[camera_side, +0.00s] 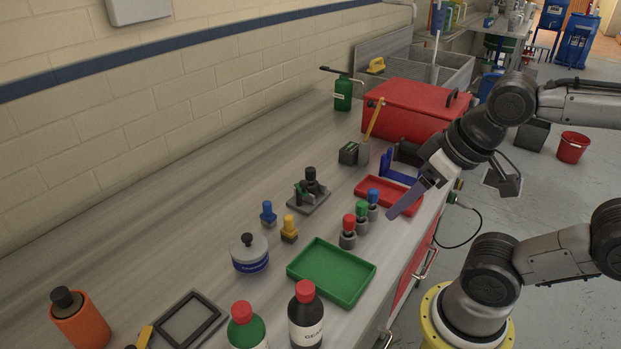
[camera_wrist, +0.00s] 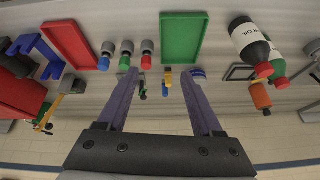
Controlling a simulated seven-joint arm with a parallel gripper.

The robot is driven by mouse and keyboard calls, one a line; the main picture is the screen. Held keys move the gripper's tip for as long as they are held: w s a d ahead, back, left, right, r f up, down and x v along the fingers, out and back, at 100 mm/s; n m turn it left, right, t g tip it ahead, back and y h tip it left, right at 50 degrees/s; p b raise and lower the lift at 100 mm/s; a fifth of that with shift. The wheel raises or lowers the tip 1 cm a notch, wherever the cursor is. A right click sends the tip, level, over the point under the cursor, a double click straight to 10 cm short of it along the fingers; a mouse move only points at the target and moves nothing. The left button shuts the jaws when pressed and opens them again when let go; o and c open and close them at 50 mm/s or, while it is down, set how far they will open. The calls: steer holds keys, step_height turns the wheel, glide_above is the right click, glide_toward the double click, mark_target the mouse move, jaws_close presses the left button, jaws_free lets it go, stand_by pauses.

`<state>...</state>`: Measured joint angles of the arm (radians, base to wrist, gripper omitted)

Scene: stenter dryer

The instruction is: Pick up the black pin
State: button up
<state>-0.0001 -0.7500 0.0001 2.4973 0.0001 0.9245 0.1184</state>
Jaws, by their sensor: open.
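The black pin (camera_side: 310,174) stands upright in a small grey fixture (camera_side: 308,201) in the middle of the bench in the side view. In the wrist view a small dark and green shape shows beside the left finger; I cannot clearly tell the pin there. My gripper (camera_wrist: 160,77) is open, with two purple fingers spread and nothing between their tips. In the side view a purple finger (camera_side: 408,199) shows over the bench's front edge by the red tray, to the right of the pin and apart from it.
Three capped pins, red (camera_side: 348,222), green (camera_side: 361,208) and blue (camera_side: 373,196), stand between my gripper and the fixture. A blue pin (camera_side: 267,211), yellow pin (camera_side: 289,226), white jar (camera_side: 249,255), green tray (camera_side: 352,303) and red toolbox (camera_side: 410,108) are nearby.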

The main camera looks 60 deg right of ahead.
steer(key=w+d+r+m+g, duration=0.2)
steer(key=w+d+r+m, duration=0.1)
steer(key=w+r+m, duration=0.9)
steer(key=m+g, duration=0.3)
steer(key=m, duration=0.2)
glide_above(310, 169)
steer(key=f, duration=1.8)
steer(key=shift+w+a+f, duration=0.15)
steer(key=shift+a+f, duration=0.05)
steer(key=shift+a, duration=0.15)
steer(key=shift+d+f, duration=0.25)
steer(key=shift+f, duration=1.3)
steer(key=shift+d+f, duration=0.2)
steer(key=shift+f, duration=1.35)
jaws_close()
steer(key=shift+r, duration=0.1)
